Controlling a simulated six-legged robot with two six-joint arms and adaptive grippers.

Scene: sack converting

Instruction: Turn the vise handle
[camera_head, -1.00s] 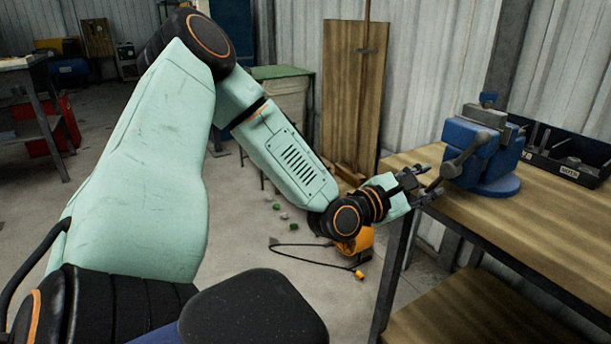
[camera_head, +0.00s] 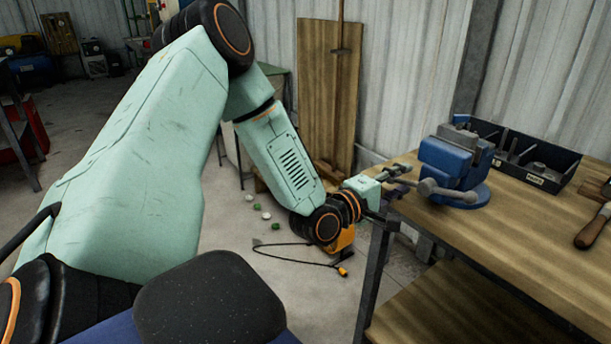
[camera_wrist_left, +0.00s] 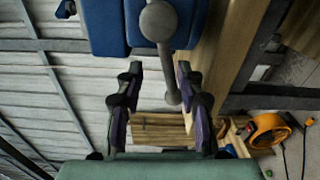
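The blue vise (camera_head: 452,160) is mounted at the near left corner of the wooden workbench (camera_head: 530,235). Its grey handle (camera_head: 450,192) is a bar through a round hub, lying nearly level in the head view. My left gripper (camera_head: 398,174) is beside the handle's left part, at the bench edge. In the left wrist view, the gripper (camera_wrist_left: 160,72) is open. The handle bar (camera_wrist_left: 167,65) reaches down between its fingers, close to the right finger; contact cannot be told. The vise body (camera_wrist_left: 105,28) shows beyond. My right gripper is not in view.
A black divided tray (camera_head: 525,160) stands behind the vise. A wooden-handled tool (camera_head: 593,228) lies at the right. An orange device (camera_head: 342,240) with a cable is on the floor below my left arm. The front of the bench top is clear.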

